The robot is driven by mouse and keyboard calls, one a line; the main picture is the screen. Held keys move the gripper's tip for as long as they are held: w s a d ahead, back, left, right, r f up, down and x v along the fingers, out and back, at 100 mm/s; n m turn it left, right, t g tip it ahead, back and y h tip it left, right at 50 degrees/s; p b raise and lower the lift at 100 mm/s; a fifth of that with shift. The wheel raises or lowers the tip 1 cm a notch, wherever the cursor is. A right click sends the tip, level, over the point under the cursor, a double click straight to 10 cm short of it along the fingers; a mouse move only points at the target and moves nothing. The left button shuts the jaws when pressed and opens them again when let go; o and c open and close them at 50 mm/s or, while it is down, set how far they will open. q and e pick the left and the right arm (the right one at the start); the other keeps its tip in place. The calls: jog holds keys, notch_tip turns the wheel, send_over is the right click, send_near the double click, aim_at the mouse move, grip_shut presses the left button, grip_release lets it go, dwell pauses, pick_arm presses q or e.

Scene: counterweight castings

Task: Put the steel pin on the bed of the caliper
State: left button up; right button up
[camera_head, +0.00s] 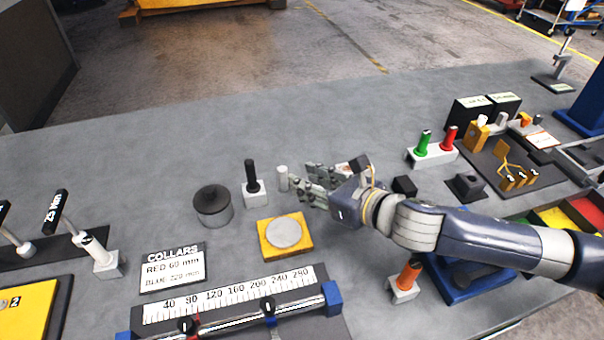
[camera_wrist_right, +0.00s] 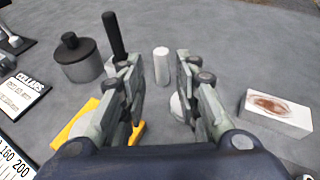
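The steel pin (camera_head: 283,178) is a short, pale upright cylinder on the grey bench, just left of my right gripper's fingertips. My right gripper (camera_head: 303,182) is open and low over the bench. In the right wrist view, the pin (camera_wrist_right: 161,65) stands ahead of the gap between the spread fingers (camera_wrist_right: 157,75), apart from both. I cannot clearly pick out the caliper or its bed; grey metal bars (camera_head: 585,155) at the right edge are cut off. My left gripper is not in view.
A black-handled white block (camera_head: 256,195) and a dark lidded pot (camera_head: 213,207) stand left of the pin. A yellow block with a grey disc (camera_head: 285,233) lies in front. A white box (camera_wrist_right: 278,112) is right of the fingers. A scale with a rod (camera_head: 235,294) lies nearer.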

aim_at(286, 177)
jog(key=shift+s+d+f+h, duration=0.3)
jog(key=shift+f+h, duration=0.1)
jog(key=shift+f, duration=0.2)
jog(key=shift+w+f, duration=0.2)
jog(key=shift+f, duration=0.05)
jog(key=x, duration=0.5)
jog(key=shift+a, duration=0.1)
jog(key=p+x, duration=0.1)
jog(key=x, duration=0.4)
jog(key=shift+a+r, duration=0.1)
jog(key=shift+a, duration=0.15)
grip_shut()
